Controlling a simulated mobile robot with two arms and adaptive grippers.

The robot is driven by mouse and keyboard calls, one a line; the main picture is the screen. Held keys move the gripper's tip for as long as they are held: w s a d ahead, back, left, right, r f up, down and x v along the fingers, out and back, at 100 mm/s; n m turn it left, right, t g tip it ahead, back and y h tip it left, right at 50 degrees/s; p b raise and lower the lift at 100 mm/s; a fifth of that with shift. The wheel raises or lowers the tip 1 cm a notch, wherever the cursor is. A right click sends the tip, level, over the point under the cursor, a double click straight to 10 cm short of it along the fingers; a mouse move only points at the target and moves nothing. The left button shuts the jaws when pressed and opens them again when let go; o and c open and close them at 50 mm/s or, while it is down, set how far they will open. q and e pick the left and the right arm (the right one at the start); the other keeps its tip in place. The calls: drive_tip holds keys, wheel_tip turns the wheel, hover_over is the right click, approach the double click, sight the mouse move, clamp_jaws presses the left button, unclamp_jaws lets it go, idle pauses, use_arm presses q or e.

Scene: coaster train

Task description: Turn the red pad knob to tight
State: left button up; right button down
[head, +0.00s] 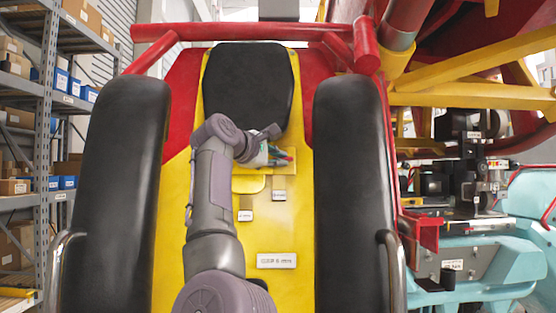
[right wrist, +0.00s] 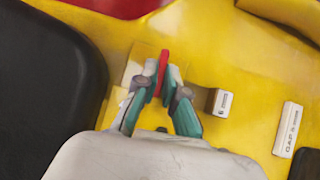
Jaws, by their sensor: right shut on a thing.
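The red pad knob (right wrist: 163,72) is a thin red piece on the yellow seat panel (head: 177,240). My right gripper (right wrist: 160,84) is shut on it, with its teal-lined fingers on either side. In the head view my right gripper (head: 283,157) is at the panel just below the black headrest pad (head: 248,85), with a bit of red at its tips. The fingers hide part of the knob, and I cannot read its setting. My left gripper is not in view.
Black padded bolsters (head: 117,180) and (head: 350,180) rise on both sides of the yellow panel. Small white label blocks (head: 278,195) and (head: 245,216) and a wider label (head: 276,261) sit below the gripper. Shelving stands at left, machinery at right.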

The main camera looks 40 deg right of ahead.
drive_tip(key=shift+r+m, duration=0.2)
drive_tip(key=shift+m, duration=0.1)
idle(0.4)
drive_tip(key=c, duration=1.3)
unclamp_jaws()
drive_tip(key=shift+d, duration=0.1)
drive_tip(key=shift+o, duration=0.2)
drive_tip(key=shift+f, duration=0.15)
drive_tip(key=v, duration=1.2)
drive_tip(key=shift+r, duration=0.2)
drive_tip(key=shift+f, duration=0.1)
